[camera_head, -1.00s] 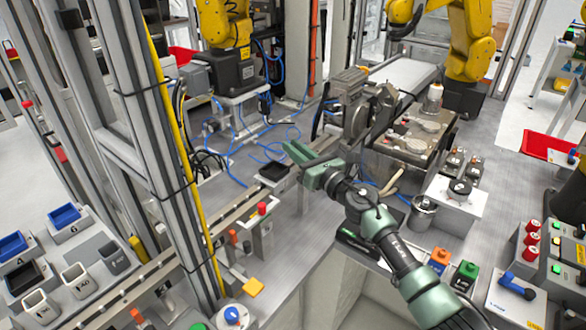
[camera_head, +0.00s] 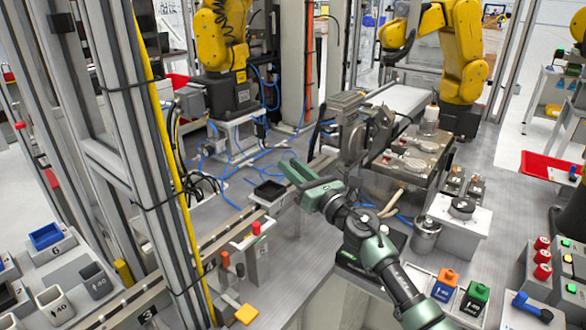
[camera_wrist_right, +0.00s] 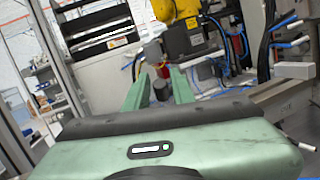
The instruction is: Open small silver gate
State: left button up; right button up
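My right gripper (camera_head: 297,173) is green, with its two fingers apart. It points to the upper left above the grey work surface, just right of a small black tray (camera_head: 269,190). In the right wrist view the open fingers (camera_wrist_right: 158,88) also show apart, with a dark cylindrical shape behind the gap. No part stands out clearly as the small silver gate. A silver-grey metal fixture (camera_head: 352,118) stands upright beyond the gripper; I cannot tell whether the gate is part of it. My left gripper is not in view.
A conveyor rail (camera_head: 140,297) runs diagonally at the left. A metal post (camera_head: 136,130) with a yellow cable stands beside it. Loose blue cables cross the surface.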

jog(key=v, duration=0.7)
jog(key=shift+s+d, duration=0.25)
jog(key=shift+s, duration=0.05)
jog(key=shift+f, duration=0.1)
